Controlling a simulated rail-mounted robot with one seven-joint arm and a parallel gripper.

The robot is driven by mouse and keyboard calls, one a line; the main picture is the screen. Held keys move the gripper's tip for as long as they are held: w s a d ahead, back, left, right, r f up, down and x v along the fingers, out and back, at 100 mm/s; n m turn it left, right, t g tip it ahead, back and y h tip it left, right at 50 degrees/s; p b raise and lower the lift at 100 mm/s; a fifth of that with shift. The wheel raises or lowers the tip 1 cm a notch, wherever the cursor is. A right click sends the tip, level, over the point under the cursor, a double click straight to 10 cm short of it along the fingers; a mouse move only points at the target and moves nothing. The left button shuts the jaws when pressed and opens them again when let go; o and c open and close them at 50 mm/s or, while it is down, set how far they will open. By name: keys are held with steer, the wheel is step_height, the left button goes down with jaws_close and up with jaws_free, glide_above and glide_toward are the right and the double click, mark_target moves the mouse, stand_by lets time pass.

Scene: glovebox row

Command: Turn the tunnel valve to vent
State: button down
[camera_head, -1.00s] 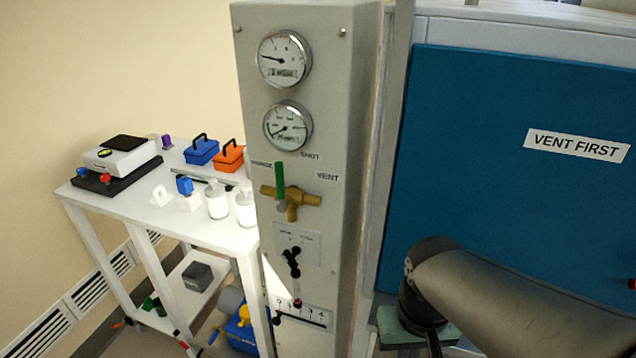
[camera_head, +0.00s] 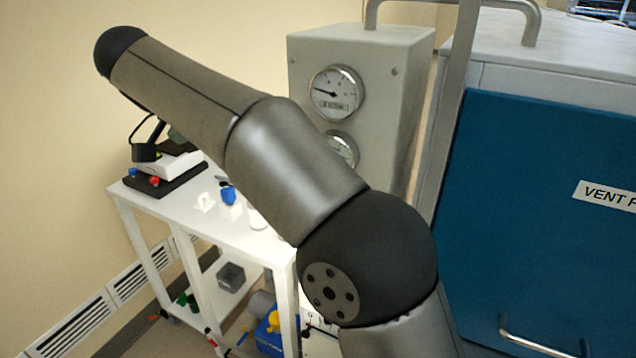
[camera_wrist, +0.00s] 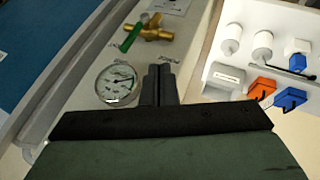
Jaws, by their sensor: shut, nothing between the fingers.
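The tunnel valve (camera_wrist: 157,30) is a brass body on the grey panel, seen from above in the wrist view. Its green handle (camera_wrist: 132,37) slants toward the lower left of that picture. Small labels lie around it, too blurred to read. In the head view my arm hides the valve. My gripper (camera_wrist: 160,70) shows in the wrist view with its dark fingers together and empty. In that picture the fingertips are below the valve and right of a round gauge (camera_wrist: 117,84). They appear apart from the handle.
The grey panel column (camera_head: 390,90) carries two gauges and stands beside the blue door (camera_head: 540,200) with its sign (camera_head: 606,196). A white table (camera_head: 185,207) at left holds bottles (camera_wrist: 262,46), an orange box (camera_wrist: 261,88) and a blue box (camera_wrist: 290,98).

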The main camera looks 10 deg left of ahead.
steer(key=w+d+f, duration=0.2)
steer(key=d+f, duration=0.5)
steer(key=d, duration=0.2)
steer(key=shift+w+f+b, duration=0.4)
